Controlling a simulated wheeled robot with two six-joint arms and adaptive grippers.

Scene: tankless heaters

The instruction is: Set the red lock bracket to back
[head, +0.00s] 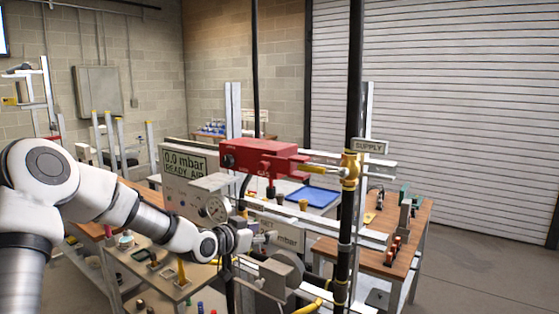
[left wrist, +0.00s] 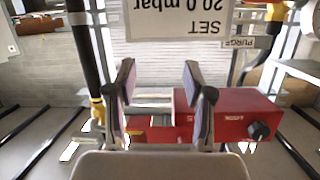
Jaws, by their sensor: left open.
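The red lock bracket (head: 262,157) is a long red block with a dark knob on its left end, in the middle of the head view. A yellow-handled fitting lies at its right end, by a black vertical pipe. My left gripper (head: 240,238) is below and a little left of it; its fingertips are too small to make out there. In the left wrist view my left gripper (left wrist: 158,68) is open and empty. The red block (left wrist: 240,113) shows behind its right finger, which hides part of it. I cannot tell the gap. My right gripper is out of view.
The black pipe (head: 354,95) rises on the right. A wooden bench (head: 410,235) with small parts stands further right. Open floor lies beyond it.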

